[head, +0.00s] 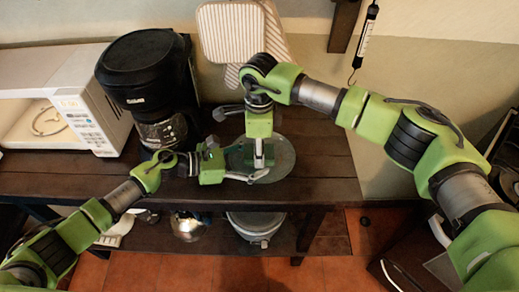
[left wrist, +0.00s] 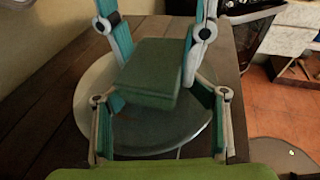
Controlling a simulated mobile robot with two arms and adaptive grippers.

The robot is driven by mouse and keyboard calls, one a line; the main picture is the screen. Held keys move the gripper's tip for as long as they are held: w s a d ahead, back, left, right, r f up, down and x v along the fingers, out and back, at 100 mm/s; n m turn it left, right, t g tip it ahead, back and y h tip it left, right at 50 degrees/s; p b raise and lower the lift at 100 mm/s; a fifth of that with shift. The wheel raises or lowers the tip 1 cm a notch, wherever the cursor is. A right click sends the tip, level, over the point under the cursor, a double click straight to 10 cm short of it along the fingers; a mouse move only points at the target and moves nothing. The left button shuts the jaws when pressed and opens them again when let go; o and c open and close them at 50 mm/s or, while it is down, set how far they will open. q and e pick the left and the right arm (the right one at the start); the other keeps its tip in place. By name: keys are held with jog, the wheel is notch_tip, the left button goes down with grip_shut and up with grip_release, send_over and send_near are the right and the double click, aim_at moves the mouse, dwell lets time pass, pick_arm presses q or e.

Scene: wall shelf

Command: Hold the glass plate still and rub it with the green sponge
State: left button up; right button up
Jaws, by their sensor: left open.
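The round glass plate (head: 284,163) lies on the dark wooden table; it fills the middle of the left wrist view (left wrist: 88,103). The green sponge (left wrist: 152,72) is a flat block over the plate, between the fingers of my right gripper (left wrist: 158,62), which comes down from above. Whether the sponge touches the glass is unclear. In the head view the right gripper (head: 262,160) hides most of it. My left gripper (head: 250,162) is open at the plate's left side, its two fingers (left wrist: 160,120) spread over the near part of the plate. Finger contact with the plate is unclear.
A black coffee maker (head: 150,75) and a white microwave (head: 75,105) stand on the table at the left. Striped oven mitts (head: 230,35) hang on the wall behind. A lower shelf holds a lidded pot (head: 256,225). The table right of the plate (head: 325,165) is clear.

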jog(key=shift+s+d+f, duration=0.1)
jog(key=shift+d+f, duration=0.05)
jog(key=shift+f, duration=0.15)
